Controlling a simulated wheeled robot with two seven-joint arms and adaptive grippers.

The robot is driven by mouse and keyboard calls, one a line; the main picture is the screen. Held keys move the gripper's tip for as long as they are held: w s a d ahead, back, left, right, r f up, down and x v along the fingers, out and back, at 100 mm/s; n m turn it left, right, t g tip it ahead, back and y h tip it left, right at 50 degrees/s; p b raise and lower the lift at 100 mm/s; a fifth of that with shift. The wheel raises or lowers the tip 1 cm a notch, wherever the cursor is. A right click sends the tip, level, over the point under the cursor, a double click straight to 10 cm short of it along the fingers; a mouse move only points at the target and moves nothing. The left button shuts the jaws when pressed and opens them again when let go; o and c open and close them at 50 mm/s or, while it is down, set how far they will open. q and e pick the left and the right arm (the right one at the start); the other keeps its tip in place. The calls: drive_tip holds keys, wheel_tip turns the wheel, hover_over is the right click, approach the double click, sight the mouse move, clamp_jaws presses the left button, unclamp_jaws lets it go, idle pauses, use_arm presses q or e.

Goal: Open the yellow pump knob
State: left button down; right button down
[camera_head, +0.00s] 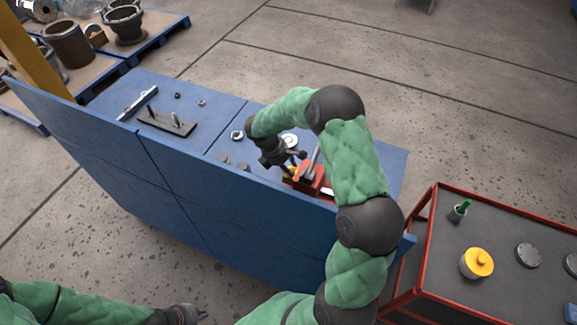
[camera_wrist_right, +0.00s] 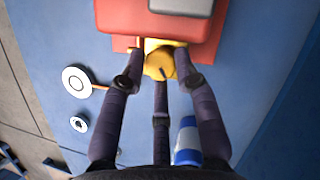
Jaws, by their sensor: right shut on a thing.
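The yellow pump knob (camera_wrist_right: 159,64) shows in the right wrist view, below a red vise-like block (camera_wrist_right: 160,20). My right gripper (camera_wrist_right: 158,78) has its dark fingers around the yellow part and is shut on it. In the head view, the right gripper (camera_head: 284,165) reaches down beside the red vise (camera_head: 310,178) on the blue workbench, and the yellow part (camera_head: 291,171) is mostly hidden by it. My left gripper (camera_head: 190,314) is at the bottom edge of the head view, away from the bench. Its fingers are too unclear to judge.
The blue workbench (camera_head: 190,92) carries a black plate with a post (camera_head: 167,122), a white ring (camera_wrist_right: 77,81) and a blue-white cylinder (camera_wrist_right: 187,142). A red-edged cart (camera_head: 490,305) at right holds a yellow-topped container (camera_head: 477,263). Pallets with pipe parts stand far left.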

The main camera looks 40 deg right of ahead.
drive_tip(key=shift+s+a+f+n, duration=0.15)
drive_tip(key=shift+a+f+n, duration=0.1)
drive_tip(key=shift+n, duration=0.05)
drive_tip(key=c, duration=1)
unclamp_jaws()
drive_tip(key=shift+a, duration=0.1)
drive_tip(key=shift+o, duration=0.2)
drive_tip(key=shift+r, duration=0.1)
drive_tip(key=shift+w+r, duration=0.3)
drive_tip(key=shift+r, duration=0.2)
drive_tip(key=v, duration=0.7)
drive_tip(key=shift+a, duration=0.2)
drive_tip(key=shift+s, duration=0.1)
